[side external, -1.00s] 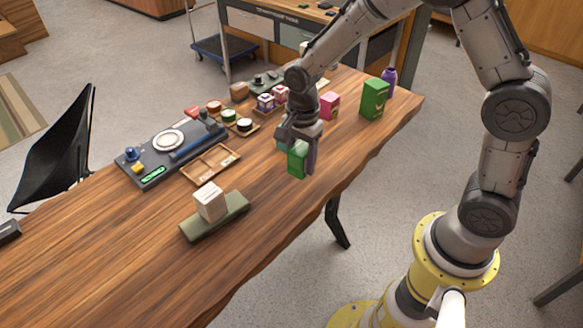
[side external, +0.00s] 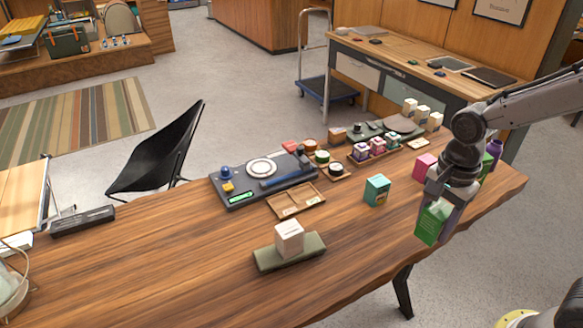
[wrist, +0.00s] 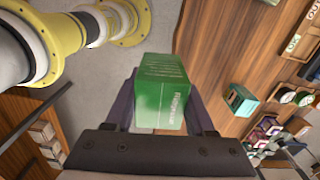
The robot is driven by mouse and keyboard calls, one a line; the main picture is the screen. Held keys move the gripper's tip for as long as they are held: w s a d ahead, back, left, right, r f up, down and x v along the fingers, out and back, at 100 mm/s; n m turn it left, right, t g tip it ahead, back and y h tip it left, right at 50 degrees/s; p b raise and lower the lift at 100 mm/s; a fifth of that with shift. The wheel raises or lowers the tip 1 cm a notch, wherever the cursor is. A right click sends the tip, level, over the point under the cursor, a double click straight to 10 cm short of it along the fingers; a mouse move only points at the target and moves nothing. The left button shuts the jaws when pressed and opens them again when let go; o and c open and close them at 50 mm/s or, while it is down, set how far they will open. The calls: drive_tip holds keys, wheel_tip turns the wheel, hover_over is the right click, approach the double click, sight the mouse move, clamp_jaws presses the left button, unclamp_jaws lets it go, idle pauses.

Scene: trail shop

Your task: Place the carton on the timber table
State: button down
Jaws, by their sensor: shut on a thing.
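A green carton (side external: 432,222) is held in my gripper (side external: 447,205), which is shut around its sides. In the wrist view the green carton (wrist: 163,92) sits upright between the two dark fingers of my gripper (wrist: 165,108), with white print on it. The timber table (side external: 160,265) is the long wooden one. The held carton shows over its front right edge in the side view; its height above the wood is hard to tell. The wrist view shows the table (wrist: 215,50) and floor beyond the carton.
A teal box (side external: 377,190) stands left of my gripper. A pink box (side external: 424,167), another green carton (side external: 487,165), partly hidden, and a purple bottle (side external: 496,148) stand behind it. A white box (side external: 289,238) rests on a green pad (side external: 300,257). The front left tabletop is clear.

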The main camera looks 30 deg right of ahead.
drive_tip(key=w+a+r+n, duration=0.3)
drive_tip(key=w+a, duration=0.7)
drive_tip(key=a, duration=0.4)
drive_tip(key=s+a+f+n, duration=0.2)
drive_tip(key=a+n, duration=0.1)
drive_tip(key=a, duration=0.7)
drive_tip(key=s+a+f+n, duration=0.2)
drive_tip(key=a, duration=0.7)
hover_over(208, 309)
drive_tip(key=f, duration=0.5)
drive_tip(key=s+f, duration=0.1)
drive_tip(key=f, duration=0.2)
drive_tip(key=shift+d+f, duration=0.3)
drive_tip(key=shift+d, duration=0.05)
drive_tip(key=shift+w+a+f, duration=0.4)
drive_tip(key=shift+w+f, duration=0.05)
drive_tip(key=shift+f, duration=1.65)
